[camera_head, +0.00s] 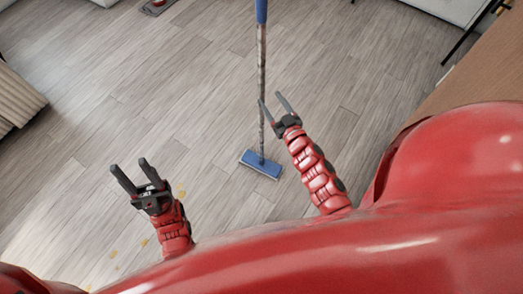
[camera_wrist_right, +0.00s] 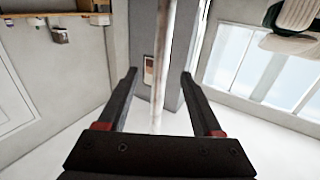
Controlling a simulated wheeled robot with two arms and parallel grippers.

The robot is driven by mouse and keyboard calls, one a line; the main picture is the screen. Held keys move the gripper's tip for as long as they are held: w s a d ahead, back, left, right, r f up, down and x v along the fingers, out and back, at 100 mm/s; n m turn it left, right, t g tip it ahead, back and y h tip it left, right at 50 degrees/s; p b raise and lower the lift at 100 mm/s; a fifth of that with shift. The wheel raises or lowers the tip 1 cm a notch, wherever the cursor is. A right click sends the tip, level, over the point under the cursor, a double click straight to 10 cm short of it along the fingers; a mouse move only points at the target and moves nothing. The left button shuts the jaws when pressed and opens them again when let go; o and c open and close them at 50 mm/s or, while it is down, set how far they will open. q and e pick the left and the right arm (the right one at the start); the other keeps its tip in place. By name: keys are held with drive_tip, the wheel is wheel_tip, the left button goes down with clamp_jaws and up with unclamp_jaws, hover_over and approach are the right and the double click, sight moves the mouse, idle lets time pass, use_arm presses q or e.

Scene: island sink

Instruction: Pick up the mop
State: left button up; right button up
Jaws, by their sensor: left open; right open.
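The mop (camera_head: 261,75) stands upright on the floor in the head view, with a blue upper handle, a grey pole and a flat blue head (camera_head: 260,164) at the bottom. My right gripper (camera_head: 272,103) is open, its fingertips close to the pole. In the right wrist view the pole (camera_wrist_right: 163,60) runs up the middle, in line with the gap between the two open fingers (camera_wrist_right: 161,75); I cannot tell how deep it lies between them. My left gripper (camera_head: 127,169) is open and empty, over the floor to the left of the mop head.
Yellowish spots (camera_head: 115,254) lie on the wood-plank floor (camera_head: 130,80) near my left arm. A wooden surface (camera_head: 470,75) is at the right. A pale ribbed object (camera_head: 17,98) is at the left edge. The floor around the mop is mostly clear.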

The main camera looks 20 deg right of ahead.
sight(264, 90)
drive_tip(key=w, duration=0.4)
drive_tip(key=shift+w+a, duration=0.4)
drive_tip(key=w, duration=0.3)
drive_tip(key=w+a, duration=0.1)
drive_tip(key=w, duration=0.1)
drive_tip(key=shift+w+r, duration=0.1)
drive_tip(key=shift+r, duration=0.2)
drive_tip(key=shift+c, duration=0.2)
drive_tip(key=shift+p, duration=0.3)
clamp_jaws()
